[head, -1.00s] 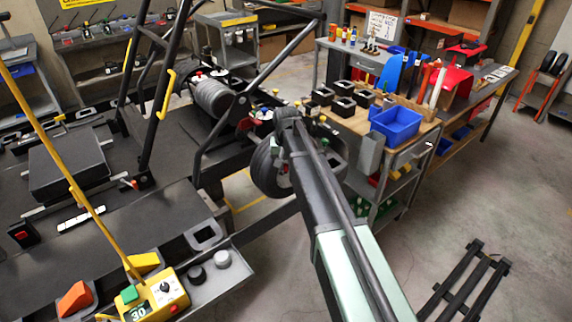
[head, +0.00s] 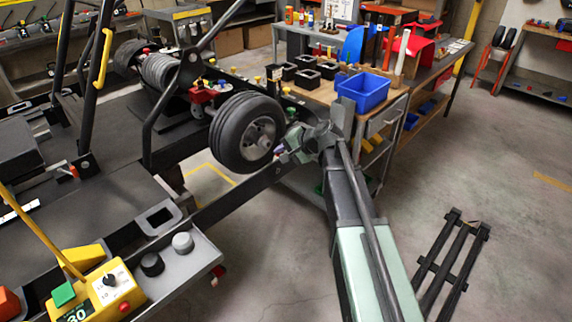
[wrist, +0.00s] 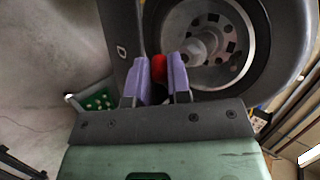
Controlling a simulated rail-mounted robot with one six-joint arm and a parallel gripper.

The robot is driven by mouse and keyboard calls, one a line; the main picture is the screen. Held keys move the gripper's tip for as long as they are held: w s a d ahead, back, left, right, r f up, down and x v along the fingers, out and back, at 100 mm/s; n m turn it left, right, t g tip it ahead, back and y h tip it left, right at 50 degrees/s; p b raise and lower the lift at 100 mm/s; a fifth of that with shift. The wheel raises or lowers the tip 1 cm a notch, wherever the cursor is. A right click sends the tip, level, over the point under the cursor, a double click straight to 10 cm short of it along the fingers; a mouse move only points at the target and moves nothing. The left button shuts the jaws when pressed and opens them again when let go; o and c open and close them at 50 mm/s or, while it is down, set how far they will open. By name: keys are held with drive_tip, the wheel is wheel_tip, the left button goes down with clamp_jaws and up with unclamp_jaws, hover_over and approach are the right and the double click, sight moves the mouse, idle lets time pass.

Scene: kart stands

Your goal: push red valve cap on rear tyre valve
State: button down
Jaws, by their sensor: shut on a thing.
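My gripper (wrist: 162,80) is shut on the red valve cap (wrist: 159,68); the cap shows between the two purple fingers in the wrist view. The black rear tyre (wrist: 283,88) with its grey wheel rim fills the upper right of that view, close beside the fingers. In the head view the rear tyre (head: 229,136) stands on the kart's near rear corner. My gripper (head: 283,155) is at the right of its hub there, and the cap cannot be made out. I cannot make out the tyre valve in either view.
A wooden-topped bench with a blue bin (head: 364,92) and black boxes stands behind the arm. A control box (head: 108,292) and a grey tray with knobs are at the lower left. A black slatted rack (head: 452,262) lies on the otherwise open floor at right.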

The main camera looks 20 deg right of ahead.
sight(264, 126)
wheel_tip(264, 126, up, 6)
drive_tip(key=w+d+m+t+p, duration=0.1)
drive_tip(key=m+t, duration=0.2)
drive_tip(key=t, duration=0.3)
drive_tip(key=shift+w+r, duration=0.2)
drive_tip(key=shift+w, duration=0.1)
drive_tip(key=shift+b+x, duration=0.5)
drive_tip(key=shift+x, duration=2.35)
drive_tip(key=shift+b+x, duration=0.3)
drive_tip(key=shift+x, duration=1.15)
drive_tip(key=c, duration=1)
unclamp_jaws()
drive_tip(key=shift+d+r, duration=0.1)
